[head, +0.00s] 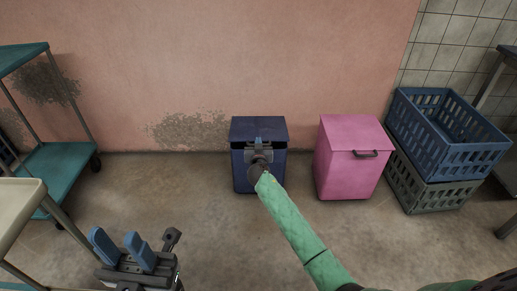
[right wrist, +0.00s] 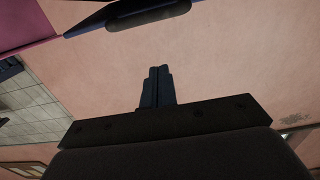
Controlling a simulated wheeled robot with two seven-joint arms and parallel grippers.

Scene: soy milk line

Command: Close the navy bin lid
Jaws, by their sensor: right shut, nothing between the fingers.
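The navy bin (head: 241,178) stands on the floor against the pink wall in the head view. Its lid (head: 258,125) lies over the top, with a dark gap under its front edge, so it looks slightly raised. My right gripper (head: 260,143) is at the bin's front, just below the lid edge, and hides part of the front. Contact cannot be told. Its fingers are together and empty in the right wrist view (right wrist: 159,72). A dark bar (right wrist: 130,16) crosses the top of that view, apart from the fingertips. My left gripper (head: 120,246) is open and empty at lower left.
A pink bin (head: 345,170) with a dark handle stands right of the navy bin. Stacked blue (head: 465,160) and grey-green (head: 420,194) crates stand further right. A teal-shelved cart (head: 62,165) is at left. The floor left of the navy bin is clear.

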